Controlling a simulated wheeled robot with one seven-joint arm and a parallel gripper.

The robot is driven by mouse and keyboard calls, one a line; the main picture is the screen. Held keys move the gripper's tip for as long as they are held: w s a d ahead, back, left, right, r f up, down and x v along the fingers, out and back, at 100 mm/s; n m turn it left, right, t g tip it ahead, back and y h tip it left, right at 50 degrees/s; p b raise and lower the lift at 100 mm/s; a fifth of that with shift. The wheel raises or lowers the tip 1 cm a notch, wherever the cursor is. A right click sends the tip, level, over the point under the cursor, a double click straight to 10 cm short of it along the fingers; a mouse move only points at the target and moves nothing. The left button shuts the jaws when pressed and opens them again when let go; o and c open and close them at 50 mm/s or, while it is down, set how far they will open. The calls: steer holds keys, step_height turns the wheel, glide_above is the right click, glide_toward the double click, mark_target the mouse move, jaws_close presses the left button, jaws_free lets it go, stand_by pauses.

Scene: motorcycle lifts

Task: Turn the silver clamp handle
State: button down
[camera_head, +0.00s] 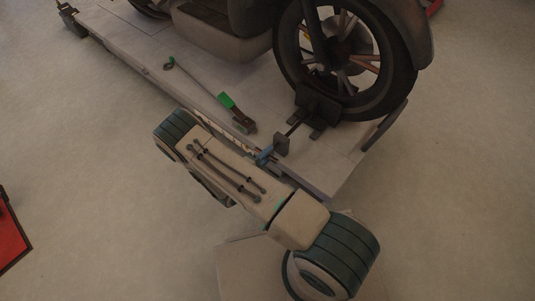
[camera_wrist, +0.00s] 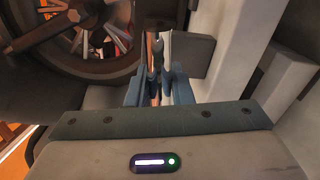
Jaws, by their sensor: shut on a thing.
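The silver clamp handle (camera_wrist: 157,50) shows as a small grey piece between my fingers in the wrist view. My gripper (camera_wrist: 160,72) is shut on it, with blue fingers on both sides that partly hide it. In the head view my gripper (camera_head: 264,157) is at the outer end of the clamp, just beside a small dark plate (camera_head: 281,146). A rod (camera_head: 294,129) runs from there towards the dark wheel clamp (camera_head: 318,106) at the tyre. The handle itself is too small and covered to make out in the head view.
The motorcycle wheel (camera_head: 345,50) stands on the pale lift platform (camera_head: 225,65). A tool with a green part (camera_head: 226,100) lies on the platform, left of the clamp. A red object (camera_head: 12,232) is at the left edge. The floor at right is clear.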

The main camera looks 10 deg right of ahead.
steer(key=shift+n, duration=0.4)
steer(key=n+p, duration=0.1)
steer(key=n, duration=0.2)
steer(key=shift+n, duration=0.3)
steer(key=n, duration=0.4)
steer(key=shift+n+p, duration=0.3)
steer(key=n, duration=0.4)
steer(key=shift+n+p, duration=0.3)
steer(key=shift+p, duration=0.05)
steer(key=n, duration=0.9)
steer(key=shift+p, duration=0.3)
steer(key=n, duration=0.4)
steer(key=shift+s+f, duration=0.1)
steer(key=n, duration=0.5)
steer(key=shift+n, duration=2.2)
